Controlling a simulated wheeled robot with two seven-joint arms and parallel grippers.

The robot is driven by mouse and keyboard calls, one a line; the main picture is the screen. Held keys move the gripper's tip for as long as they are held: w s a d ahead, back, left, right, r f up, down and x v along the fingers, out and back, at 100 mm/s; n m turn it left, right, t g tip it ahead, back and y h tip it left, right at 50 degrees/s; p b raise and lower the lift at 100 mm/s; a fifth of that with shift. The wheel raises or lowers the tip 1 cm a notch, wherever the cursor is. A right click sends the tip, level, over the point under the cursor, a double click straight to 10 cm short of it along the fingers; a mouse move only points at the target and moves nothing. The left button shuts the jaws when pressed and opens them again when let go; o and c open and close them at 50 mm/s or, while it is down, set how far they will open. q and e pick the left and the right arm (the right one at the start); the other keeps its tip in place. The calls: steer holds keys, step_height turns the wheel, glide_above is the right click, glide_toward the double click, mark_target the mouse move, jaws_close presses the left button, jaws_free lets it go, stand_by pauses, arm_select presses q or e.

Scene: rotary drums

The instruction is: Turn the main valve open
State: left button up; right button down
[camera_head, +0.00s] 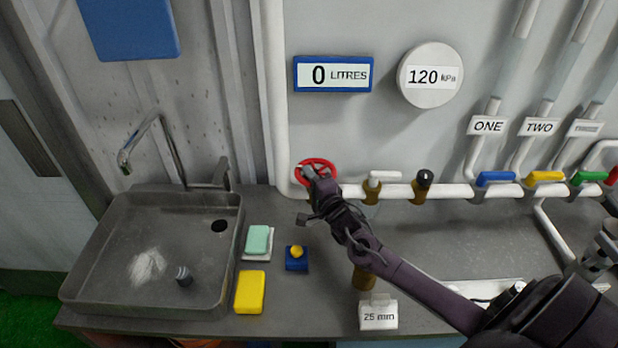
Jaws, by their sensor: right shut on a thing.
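The main valve looks to be the red round handwheel (325,163) on the white pipe, left of the other taps. My right gripper (308,177) reaches up to it from the lower right and is shut on it at its lower left edge. The gripper and wrist hide the lower part of the wheel. My left gripper is not in view.
A digital display (333,75) reads 0 LITRES and a round gauge (430,76) reads 120 kPa. Blue (495,178), yellow (545,176) and green (588,176) handles line the pipe at right. A sink (85,290), sponge (250,292) and soap (258,239) are at left.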

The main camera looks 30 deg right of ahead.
steer(key=y, duration=0.1)
steer(key=n+y, duration=0.2)
steer(key=shift+s+d+f+y, duration=0.1)
steer(key=shift+s+d+y, duration=0.2)
steer(key=shift+y, duration=0.1)
steer(key=n+y+b, duration=0.1)
steer(key=y, duration=0.1)
steer(key=n+g+y+b, duration=0.1)
steer(key=n, duration=0.1)
steer(key=shift+s+d+f+y, duration=0.1)
steer(key=shift+s+d+y, duration=0.1)
steer(key=shift+y, duration=0.2)
steer(key=n+g+y+b, duration=0.2)
steer(key=y+b, duration=0.1)
steer(key=shift+s+d+n+y, duration=0.15)
steer(key=shift+d+n+y, duration=0.05)
steer(key=shift+n+y, duration=0.1)
steer(key=shift+s+d+n+g+y+b, duration=0.1)
steer(key=shift+s+n+g+y+b, duration=0.05)
steer(key=shift+n+g+y+b, duration=0.7)
steer(key=c, duration=1.4)
jaws_free()
steer(key=shift+o, duration=0.2)
